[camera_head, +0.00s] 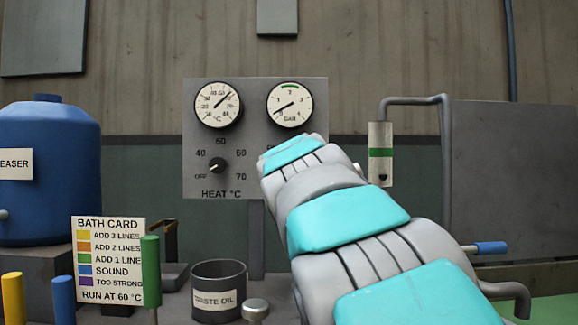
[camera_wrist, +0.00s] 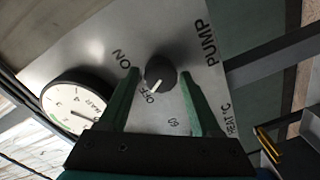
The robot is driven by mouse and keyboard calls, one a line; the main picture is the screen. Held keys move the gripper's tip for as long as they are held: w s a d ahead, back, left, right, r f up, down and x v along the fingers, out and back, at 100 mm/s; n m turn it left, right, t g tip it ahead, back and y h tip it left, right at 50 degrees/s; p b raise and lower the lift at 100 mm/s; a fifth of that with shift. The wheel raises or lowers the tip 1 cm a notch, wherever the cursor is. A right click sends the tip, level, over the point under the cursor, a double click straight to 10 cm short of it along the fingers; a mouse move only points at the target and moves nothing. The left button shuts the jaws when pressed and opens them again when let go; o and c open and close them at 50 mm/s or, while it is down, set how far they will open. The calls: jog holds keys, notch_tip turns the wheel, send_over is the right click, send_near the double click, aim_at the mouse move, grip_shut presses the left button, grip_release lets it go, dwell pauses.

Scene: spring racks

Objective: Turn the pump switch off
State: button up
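The pump switch (camera_wrist: 163,79) is a round dark knob with a white pointer line on the grey panel (camera_wrist: 200,32). It sits by the word PUMP, with ON and OFF printed beside it. Its pointer line lies toward the OFF label. My gripper (camera_wrist: 160,73) has two green fingers, one on each side of the knob. The fingers stand apart, with a small gap to the knob visible on both sides. In the head view my arm covers the pump switch and the gripper; the panel (camera_head: 254,102) shows behind it.
The heat knob (camera_head: 217,165) and two dials, a °C gauge (camera_head: 217,104) and a bar gauge (camera_head: 290,104), share the panel. A blue tank (camera_head: 50,185), bath card (camera_head: 108,260) and waste oil pot (camera_head: 218,292) stand left. A blue-handled lever (camera_head: 490,248) is right.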

jog(key=shift+o, duration=1.2)
jog(key=s+b, duration=0.1)
jog(key=s, duration=0.6)
jog(key=shift+s, duration=0.4)
jog(key=shift+d, duration=0.1)
